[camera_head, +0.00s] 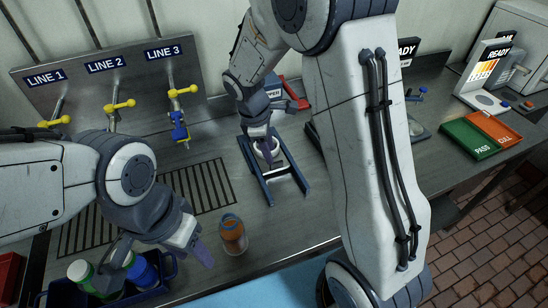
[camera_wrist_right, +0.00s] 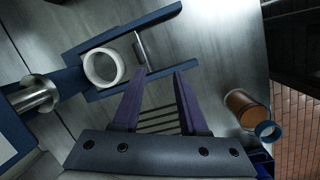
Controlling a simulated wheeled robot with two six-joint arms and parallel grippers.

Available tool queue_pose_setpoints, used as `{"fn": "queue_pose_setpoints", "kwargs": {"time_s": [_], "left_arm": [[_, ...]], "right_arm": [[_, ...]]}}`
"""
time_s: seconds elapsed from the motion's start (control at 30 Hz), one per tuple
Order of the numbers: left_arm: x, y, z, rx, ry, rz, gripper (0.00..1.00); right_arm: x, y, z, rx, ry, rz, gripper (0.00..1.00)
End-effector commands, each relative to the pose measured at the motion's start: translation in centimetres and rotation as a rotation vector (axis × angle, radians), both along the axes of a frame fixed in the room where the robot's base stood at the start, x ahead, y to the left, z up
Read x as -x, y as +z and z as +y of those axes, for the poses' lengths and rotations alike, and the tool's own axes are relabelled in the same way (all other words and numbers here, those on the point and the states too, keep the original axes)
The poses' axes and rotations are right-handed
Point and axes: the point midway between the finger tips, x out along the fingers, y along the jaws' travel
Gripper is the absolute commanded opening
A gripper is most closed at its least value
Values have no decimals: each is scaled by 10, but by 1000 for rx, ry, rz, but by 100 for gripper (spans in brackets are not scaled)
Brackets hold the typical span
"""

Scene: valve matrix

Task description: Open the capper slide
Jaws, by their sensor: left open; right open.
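The capper (camera_head: 275,92) stands at the middle back of the steel bench, partly hidden by my right arm. Its slide has two blue rails (camera_head: 296,172) and a white ring (camera_head: 265,147) between them. In the right wrist view the ring (camera_wrist_right: 103,68) lies beyond the fingers, with a thin metal handle bar (camera_wrist_right: 140,48) beside it. My right gripper (camera_head: 270,158) is over the slide, with open, empty fingers in the right wrist view (camera_wrist_right: 160,75) near the handle bar, not visibly holding it. My left gripper (camera_head: 203,252) is open and empty beside the bottle.
An orange-brown bottle (camera_head: 232,236) stands at the front of the bench. A dark blue crate (camera_head: 168,268) with several bottles is at lower left. Three yellow-handled valves (camera_head: 118,104) line the back left. Green (camera_head: 468,139) and orange trays lie at right.

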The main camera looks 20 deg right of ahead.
Motion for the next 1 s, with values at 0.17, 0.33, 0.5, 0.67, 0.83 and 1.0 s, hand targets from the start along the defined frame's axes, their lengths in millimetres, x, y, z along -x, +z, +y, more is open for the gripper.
{"fn": "queue_pose_setpoints", "kwargs": {"time_s": [0.17, 0.33, 0.5, 0.67, 0.83, 1.0], "left_arm": [[0, 0, 0, 0, 0, 0, 50], [0, 2, 0, 0, 0, 0, 50], [0, 7, 0, 0, 0, 0, 50], [0, 13, 0, 0, 0, 0, 50], [0, 18, 0, 0, 1, 0, 50], [0, 20, 0, 0, 1, 0, 50]], "right_arm": [[-36, -10, 6, 128, 326, 119, 42], [-47, -16, 5, 173, 431, 163, 42], [-46, -38, -5, 173, 432, 168, 42], [-46, -66, -17, 171, 430, 168, 42], [-46, -91, -27, 172, 429, 165, 42], [-47, -105, -33, 171, 429, 162, 42]]}}
